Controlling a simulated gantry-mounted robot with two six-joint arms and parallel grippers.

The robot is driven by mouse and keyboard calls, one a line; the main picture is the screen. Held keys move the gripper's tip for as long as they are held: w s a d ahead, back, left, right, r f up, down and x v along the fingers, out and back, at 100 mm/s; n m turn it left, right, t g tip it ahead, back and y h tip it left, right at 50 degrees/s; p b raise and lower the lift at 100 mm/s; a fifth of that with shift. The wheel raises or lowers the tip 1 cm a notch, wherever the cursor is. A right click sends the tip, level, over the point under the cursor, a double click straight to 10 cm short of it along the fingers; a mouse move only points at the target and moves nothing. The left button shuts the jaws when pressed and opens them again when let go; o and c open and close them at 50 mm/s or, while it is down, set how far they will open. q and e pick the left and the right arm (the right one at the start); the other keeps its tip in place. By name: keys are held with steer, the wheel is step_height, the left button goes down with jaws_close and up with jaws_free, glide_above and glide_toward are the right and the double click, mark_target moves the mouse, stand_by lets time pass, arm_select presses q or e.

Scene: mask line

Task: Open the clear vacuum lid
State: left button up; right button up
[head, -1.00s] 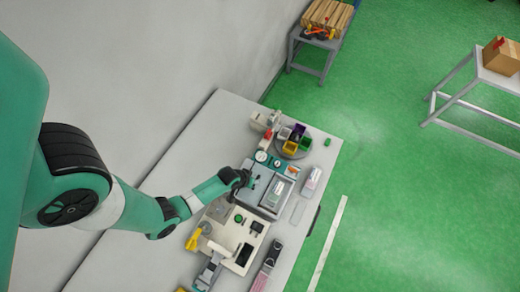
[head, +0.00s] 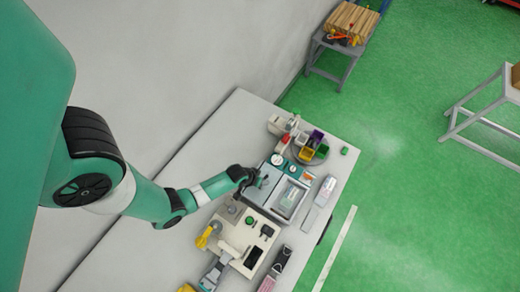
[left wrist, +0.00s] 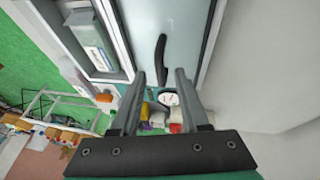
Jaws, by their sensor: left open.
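The vacuum machine (head: 299,212) is a grey box on the table, with a tray-like recess holding a pale package beside a flat panel. In the left wrist view the smooth, pale, see-through-looking panel (left wrist: 184,22) carries a dark curved handle (left wrist: 161,58). I cannot tell for certain whether this panel is the lid, or how it is hinged. My left gripper (head: 263,181) is over the panel side of the machine. In the left wrist view the left gripper (left wrist: 157,82) is open, its fingers apart with the handle's lower end showing between their tips; contact is not visible. My right gripper is not in view.
Dials (head: 277,160) and coloured bins (head: 306,153) stand behind the machine. A cream-coloured unit (head: 232,236) with a yellow part stands in front. A pale package (head: 327,187) lies to the right. The wall is close on the left; green floor is open on the right.

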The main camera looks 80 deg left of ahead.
arm_select(q)
steer(key=p+v, duration=0.5)
steer(key=v, duration=0.6)
steer(key=shift+s+r, duration=0.15)
steer(key=shift+r, duration=0.05)
